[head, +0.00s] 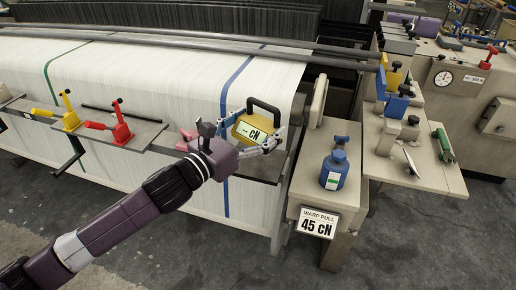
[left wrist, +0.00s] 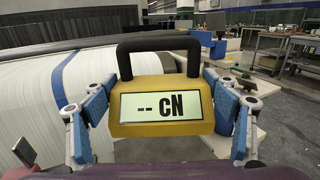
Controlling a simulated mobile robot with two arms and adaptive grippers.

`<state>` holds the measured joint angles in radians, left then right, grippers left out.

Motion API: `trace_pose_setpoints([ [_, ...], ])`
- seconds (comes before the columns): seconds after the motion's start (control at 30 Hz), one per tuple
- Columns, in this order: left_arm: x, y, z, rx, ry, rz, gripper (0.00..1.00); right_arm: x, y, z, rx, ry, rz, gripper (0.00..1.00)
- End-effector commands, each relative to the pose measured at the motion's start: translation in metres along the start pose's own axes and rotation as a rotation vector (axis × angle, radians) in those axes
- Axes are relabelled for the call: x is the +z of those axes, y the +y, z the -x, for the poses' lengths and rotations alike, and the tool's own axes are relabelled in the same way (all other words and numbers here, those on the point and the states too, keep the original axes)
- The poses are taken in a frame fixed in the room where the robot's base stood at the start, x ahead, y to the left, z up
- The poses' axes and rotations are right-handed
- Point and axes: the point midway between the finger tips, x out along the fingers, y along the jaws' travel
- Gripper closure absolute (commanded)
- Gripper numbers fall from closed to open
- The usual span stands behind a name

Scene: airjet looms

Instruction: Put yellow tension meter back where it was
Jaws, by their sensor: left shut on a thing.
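The yellow tension meter (head: 252,128) has a black handle and a display reading "-- cN". My left gripper (head: 262,139) is shut on it, in front of the loom's white warp sheet. In the left wrist view the meter (left wrist: 160,106) sits upright between the two blue-padded fingers (left wrist: 160,118), one on each side. In the head view it is by a dark shelf (head: 262,168) on the loom's front; I cannot tell whether it touches the shelf. My right gripper is not in view.
A dark shelf (head: 140,134) at left holds yellow and red tools. A blue bottle (head: 335,169) stands on the beige cabinet right of the meter, above a "WARP PULL 45 cN" sign (head: 317,223). A beige side table (head: 430,172) holds several small tools. The grey floor in front is clear.

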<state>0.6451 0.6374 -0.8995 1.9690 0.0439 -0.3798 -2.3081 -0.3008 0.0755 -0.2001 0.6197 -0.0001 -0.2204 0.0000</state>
Motion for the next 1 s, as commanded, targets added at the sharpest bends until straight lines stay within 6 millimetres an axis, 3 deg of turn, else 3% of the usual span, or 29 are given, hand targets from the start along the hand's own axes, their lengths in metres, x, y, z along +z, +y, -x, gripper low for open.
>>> trace_pose_setpoints([
  [0.1, -0.022, 0.0, 0.0, 0.0, -0.002, 0.003, 0.63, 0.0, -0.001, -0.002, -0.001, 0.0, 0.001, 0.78],
  [0.37, -0.04, 0.0, 0.0, -0.001, -0.004, 0.0, 0.63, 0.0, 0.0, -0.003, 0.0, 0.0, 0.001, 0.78],
  [0.6, -0.071, 0.0, 0.0, 0.0, -0.003, 0.001, 0.63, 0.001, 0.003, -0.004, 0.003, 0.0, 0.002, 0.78],
  [0.97, -0.075, 0.0, 0.0, 0.0, -0.005, -0.003, 0.63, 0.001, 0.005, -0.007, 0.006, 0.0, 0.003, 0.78],
  [1.0, -0.076, 0.0, 0.0, 0.001, -0.001, -0.001, 0.17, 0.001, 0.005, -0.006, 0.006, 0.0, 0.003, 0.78],
])
